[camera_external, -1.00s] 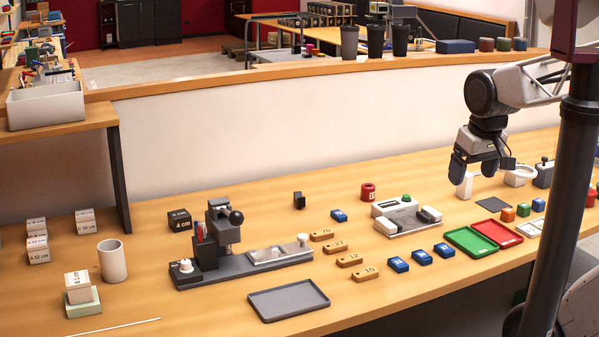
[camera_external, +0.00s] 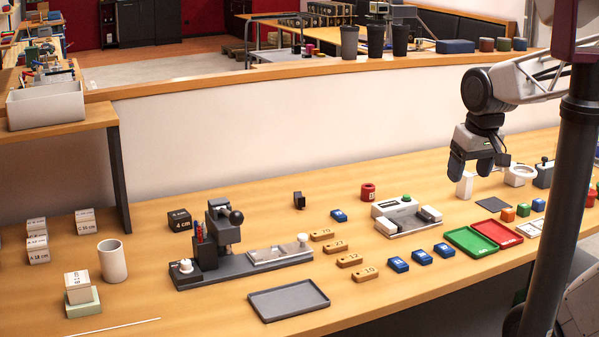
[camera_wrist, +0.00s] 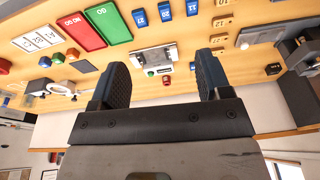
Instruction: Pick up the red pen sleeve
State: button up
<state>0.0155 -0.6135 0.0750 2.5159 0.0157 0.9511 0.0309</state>
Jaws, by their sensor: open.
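A small red upright piece (camera_external: 199,229) stands beside a blue one in the dark holder of the grey marking station (camera_external: 245,268), left of centre. It looks like the red pen sleeve, but it is too small to be sure. A separate short red cylinder (camera_external: 368,192) stands on the bench behind the white device; it also shows in the wrist view (camera_wrist: 166,81). My gripper (camera_external: 470,170) is open and empty above the right part of the bench, far right of the marking station. Its two fingers (camera_wrist: 160,65) are spread in the wrist view.
The white device (camera_external: 405,216) with a green button stands between my gripper and the marking station. Wooden tags (camera_external: 349,260), blue blocks (camera_external: 398,264) and a grey tray (camera_external: 288,300) lie in front. Green (camera_external: 470,242) and red (camera_external: 497,233) trays lie right.

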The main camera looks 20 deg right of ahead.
jog(key=w+f+m+g+y, duration=0.2)
jog(key=w+m+y, duration=0.25)
jog(key=w, duration=0.85)
jog(key=m+t+y, duration=0.3)
jog(key=m+y, duration=0.6)
jog(key=m, duration=0.7)
send_near(366, 190)
jog(key=shift+w+a+f, duration=0.25)
jog(key=shift+w, duration=0.3)
jog(key=shift+w+a+f, duration=0.25)
jog(key=shift+w+a, duration=0.05)
jog(key=shift+w, duration=0.25)
jog(key=shift+n, duration=0.25)
jog(key=shift+h+x, duration=0.25)
jog(key=shift+x, duration=1.05)
jog(key=shift+f, duration=0.1)
jog(key=shift+s+x, duration=0.2)
jog(key=shift+x, duration=2.4)
jog(key=shift+f, duration=0.1)
